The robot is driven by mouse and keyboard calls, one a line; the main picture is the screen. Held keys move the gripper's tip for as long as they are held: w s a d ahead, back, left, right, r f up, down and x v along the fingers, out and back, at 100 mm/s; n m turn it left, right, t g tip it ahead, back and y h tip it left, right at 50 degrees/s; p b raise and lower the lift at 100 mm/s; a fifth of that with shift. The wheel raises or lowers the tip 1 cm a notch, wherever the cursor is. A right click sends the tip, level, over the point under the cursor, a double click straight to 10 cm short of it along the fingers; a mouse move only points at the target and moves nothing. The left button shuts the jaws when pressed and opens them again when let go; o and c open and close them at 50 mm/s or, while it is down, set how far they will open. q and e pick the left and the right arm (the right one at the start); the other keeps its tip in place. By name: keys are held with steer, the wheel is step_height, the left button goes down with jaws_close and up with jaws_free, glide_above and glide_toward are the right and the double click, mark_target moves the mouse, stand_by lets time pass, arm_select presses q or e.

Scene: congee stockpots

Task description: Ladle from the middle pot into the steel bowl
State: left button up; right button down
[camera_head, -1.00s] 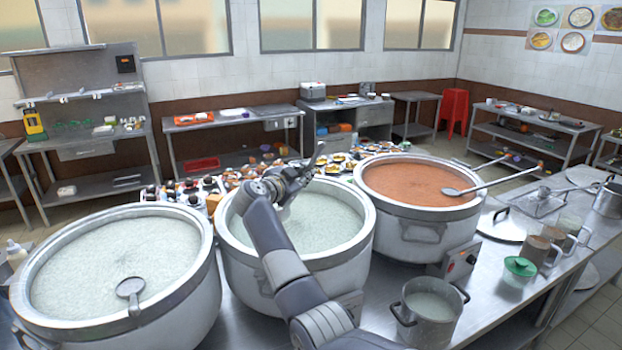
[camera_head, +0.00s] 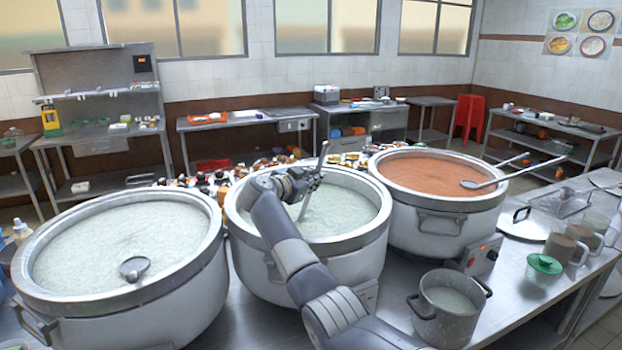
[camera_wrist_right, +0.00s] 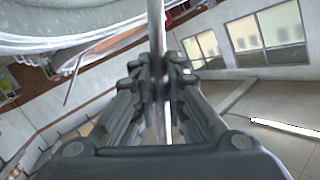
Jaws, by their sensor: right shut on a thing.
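The middle pot (camera_head: 330,252) is a wide steel stockpot filled with pale congee (camera_head: 345,210). My right gripper (camera_head: 306,181) is over this pot, shut on the thin metal handle of a ladle (camera_head: 323,158). The handle stands steeply, and its lower end meets the congee, so the ladle's bowl is hidden. In the right wrist view the gripper (camera_wrist_right: 160,88) has the handle (camera_wrist_right: 156,30) between its fingers. I cannot make out the steel bowl for sure. My left gripper is not in view.
A left pot (camera_head: 150,305) of pale congee has a ladle (camera_head: 134,268) in it. A right pot (camera_head: 440,222) of orange-red congee has ladles across its rim.

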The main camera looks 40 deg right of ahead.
steer(key=s+f+m+t+b, duration=0.1)
steer(key=s+f+m, duration=0.2)
steer(key=s, duration=0.6)
steer(key=shift+d+f+m+h, duration=0.3)
steer(key=shift+d+f+h, duration=0.15)
steer(key=shift+f, duration=0.45)
steer(key=shift+w, duration=0.1)
step_height(320, 180, up, 18)
steer(key=p, duration=1)
steer(key=shift+f, duration=0.15)
